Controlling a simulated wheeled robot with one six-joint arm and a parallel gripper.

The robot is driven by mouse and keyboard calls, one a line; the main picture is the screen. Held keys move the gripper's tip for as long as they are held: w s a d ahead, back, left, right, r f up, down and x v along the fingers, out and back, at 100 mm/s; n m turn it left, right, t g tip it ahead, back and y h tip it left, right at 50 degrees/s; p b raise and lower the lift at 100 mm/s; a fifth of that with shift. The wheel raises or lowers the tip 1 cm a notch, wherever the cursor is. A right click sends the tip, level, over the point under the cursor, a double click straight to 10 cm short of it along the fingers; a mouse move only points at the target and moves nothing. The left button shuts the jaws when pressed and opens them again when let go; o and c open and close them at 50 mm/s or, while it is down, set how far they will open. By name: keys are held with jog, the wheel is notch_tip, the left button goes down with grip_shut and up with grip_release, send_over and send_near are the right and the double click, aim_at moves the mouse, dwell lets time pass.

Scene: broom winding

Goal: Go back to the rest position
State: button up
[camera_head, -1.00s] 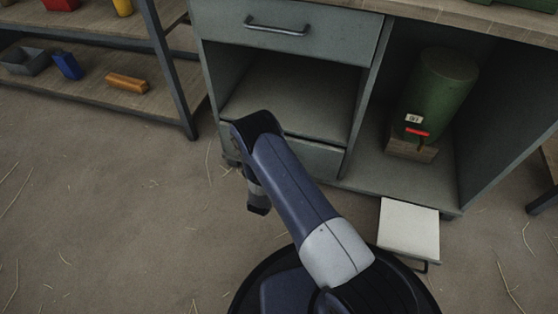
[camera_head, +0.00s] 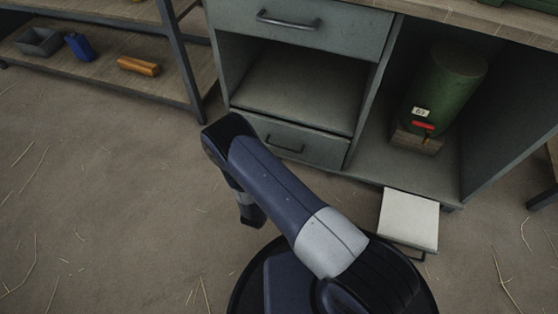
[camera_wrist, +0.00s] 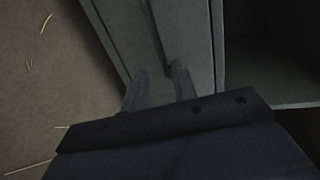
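My gripper (camera_wrist: 160,76) shows two dark fingers with a gap between them in the wrist view, open with nothing seen between them. In the head view my arm bends left and down, and its end (camera_head: 252,216) hangs over the floor, left of and in front of the workbench cabinet (camera_head: 228,77). The gripper's fingers are hard to make out there. In the wrist view the grey cabinet panels lie beyond the fingers; whether they touch cannot be told.
A closed lower drawer (camera_head: 308,149) sits behind my arm. A green cylinder (camera_head: 446,85) stands on a wooden block in the right bay. A white-topped pedal (camera_head: 409,219) sticks out at floor level. A shelf rack (camera_head: 190,82) stands left. Floor (camera_head: 100,210) at left is clear but for straw.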

aim_at(286, 149)
dwell(0.3)
jog(key=b+x, duration=0.4)
jog(key=x, duration=0.6)
jog(key=shift+w+d+f, duration=0.15)
jog(key=shift+w+d, duration=0.05)
jog(key=shift+w, duration=0.05)
jog(key=shift+s+a, duration=0.25)
jog(key=shift+s, duration=0.35)
jog(key=shift+w, duration=0.1)
